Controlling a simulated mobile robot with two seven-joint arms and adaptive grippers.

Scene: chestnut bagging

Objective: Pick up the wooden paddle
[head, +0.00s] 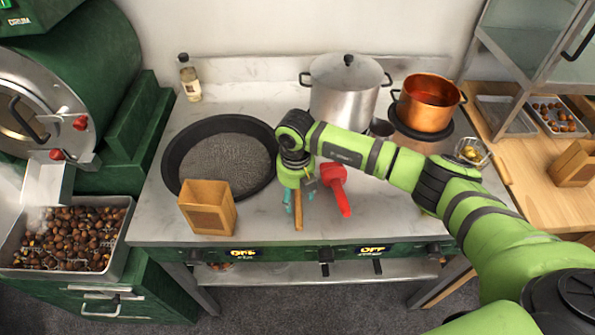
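A wooden handle (298,217), which looks like that of the wooden paddle, points toward the front edge of the stove top, right of the black pan. Its far part is hidden under my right gripper and arm. My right gripper (298,197) points down over the handle. Its teal fingertips stand apart on either side of it, with what looks like a gap, so it seems open around the handle. My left gripper is not in view.
The wide black pan (172,157) lies to the left, with a wooden box (207,208) at its front. A steel pot (345,95) and a copper pot (427,103) stand behind. A chestnut tray (118,265) is far left.

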